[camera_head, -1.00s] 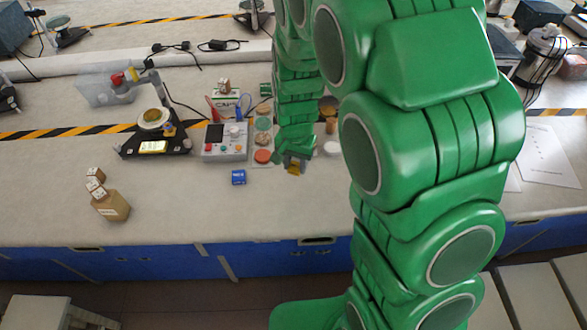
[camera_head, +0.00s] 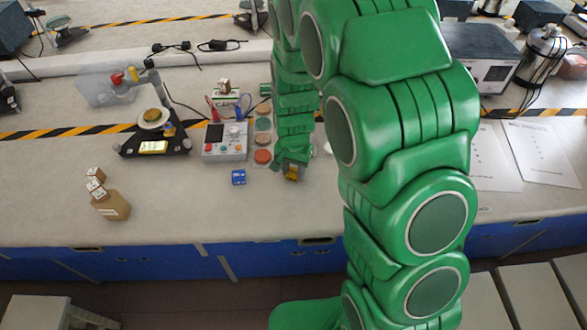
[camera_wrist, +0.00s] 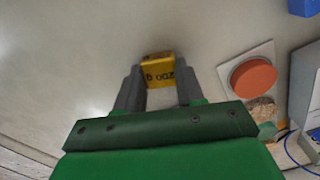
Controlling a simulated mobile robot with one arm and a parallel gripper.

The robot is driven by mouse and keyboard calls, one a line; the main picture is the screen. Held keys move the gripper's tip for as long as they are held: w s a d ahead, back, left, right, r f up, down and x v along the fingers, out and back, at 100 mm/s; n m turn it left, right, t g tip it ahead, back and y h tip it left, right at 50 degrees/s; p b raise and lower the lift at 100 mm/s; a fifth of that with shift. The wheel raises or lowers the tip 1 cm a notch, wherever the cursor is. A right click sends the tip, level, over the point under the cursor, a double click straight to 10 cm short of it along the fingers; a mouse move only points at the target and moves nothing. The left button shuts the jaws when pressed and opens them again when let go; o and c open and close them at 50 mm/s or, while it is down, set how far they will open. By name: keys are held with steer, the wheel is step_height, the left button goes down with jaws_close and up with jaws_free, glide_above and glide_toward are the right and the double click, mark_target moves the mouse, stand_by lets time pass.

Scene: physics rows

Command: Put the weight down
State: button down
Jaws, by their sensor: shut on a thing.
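The weight is a small yellow block with dark lettering (camera_wrist: 159,73), held between the two grey fingers of my gripper (camera_wrist: 157,92) in the wrist view. In the head view the yellow weight (camera_head: 292,173) shows at the end of my green arm, above the pale bench top, right of the blue block. My gripper (camera_head: 290,167) is shut on it. I cannot tell whether the weight touches the bench.
A blue block (camera_head: 238,177) lies left of my gripper. A strip with coloured discs (camera_head: 263,157) and a grey meter box (camera_head: 225,142) stand behind it.

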mark_target(293, 172)
steer(key=shift+f, duration=0.1)
steer(key=c, duration=0.7)
jaws_free()
step_height(293, 172, up, 12)
steer(key=shift+s+r, duration=0.1)
steer(key=shift+r, duration=0.1)
